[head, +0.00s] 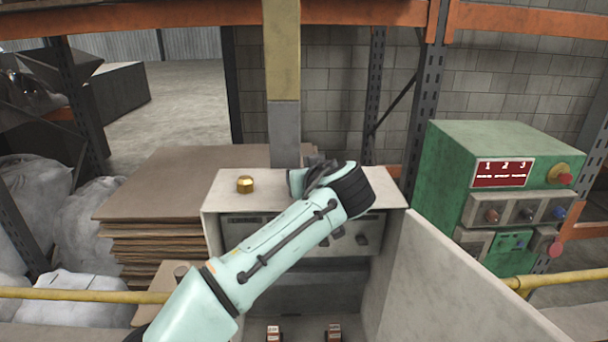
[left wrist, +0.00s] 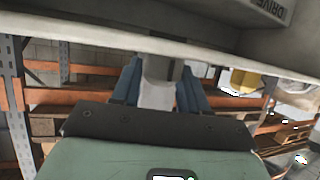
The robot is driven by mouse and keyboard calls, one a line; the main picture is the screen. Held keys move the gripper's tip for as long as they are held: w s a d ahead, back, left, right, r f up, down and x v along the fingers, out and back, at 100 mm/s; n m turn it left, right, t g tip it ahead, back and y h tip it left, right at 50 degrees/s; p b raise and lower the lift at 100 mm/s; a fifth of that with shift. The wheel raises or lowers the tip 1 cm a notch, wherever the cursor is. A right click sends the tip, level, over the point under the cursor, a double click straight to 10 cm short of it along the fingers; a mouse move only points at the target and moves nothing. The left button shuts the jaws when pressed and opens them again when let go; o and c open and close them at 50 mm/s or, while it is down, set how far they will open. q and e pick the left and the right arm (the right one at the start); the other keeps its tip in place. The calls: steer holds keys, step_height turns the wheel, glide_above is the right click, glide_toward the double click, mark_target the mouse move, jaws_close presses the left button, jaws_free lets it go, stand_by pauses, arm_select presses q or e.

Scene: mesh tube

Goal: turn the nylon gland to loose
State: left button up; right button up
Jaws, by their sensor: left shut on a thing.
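A pale grey-white gland (left wrist: 158,88) sits between the two blue fingers of my left gripper (left wrist: 160,92) in the left wrist view, which looks upside down. The fingers press on it from both sides, close to the edge of the cabinet top. In the head view my left gripper (head: 316,168) is at the cabinet's top, and my own wrist hides the held gland. A brass hex gland (head: 245,184) stands on the cabinet top to the left, apart from the gripper. My right gripper is not in view.
The pale cabinet (head: 222,200) has an open front with knobs and a hinged panel (head: 450,285) at right. A post (head: 284,130) rises behind it. A green control box (head: 455,165) stands right. Stacked boards (head: 150,200) lie left.

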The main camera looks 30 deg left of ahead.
arm_select(q)
steer(key=shift+f, duration=0.15)
steer(key=o, duration=1)
steer(key=v, duration=1.3)
steer(key=shift+s+d, duration=0.1)
